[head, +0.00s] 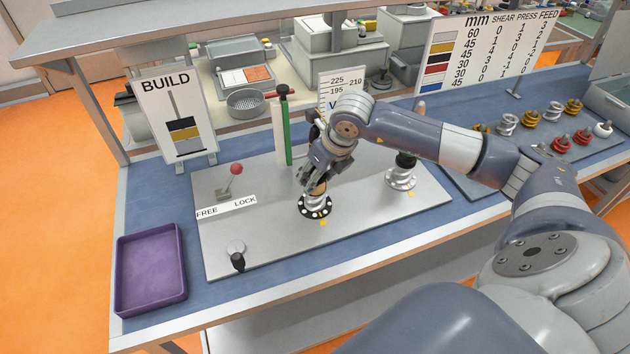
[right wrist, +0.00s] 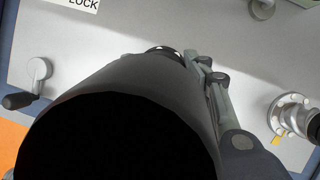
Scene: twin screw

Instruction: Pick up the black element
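A black element (head: 405,160) sits on top of the right silver post (head: 401,180) in the head view. My right gripper (head: 317,184) points down at the middle post, above its black flange (head: 315,207). A tan-gold piece shows by the fingertips. In the right wrist view a large black cylinder (right wrist: 120,110) fills the near middle and hides most of the gripper and the middle post. One finger (right wrist: 215,88) shows along the cylinder's right side; the other is hidden. I cannot tell whether the fingers press on anything. My left gripper is not in view.
A purple tray (head: 181,272) lies at the left. The grey plate (head: 262,245) carries a red-knobbed lever (head: 236,170) and a black-handled crank (head: 237,260). A green upright (head: 284,130) stands behind my gripper. A BUILD card (head: 172,92) is behind; several coloured elements stand at right.

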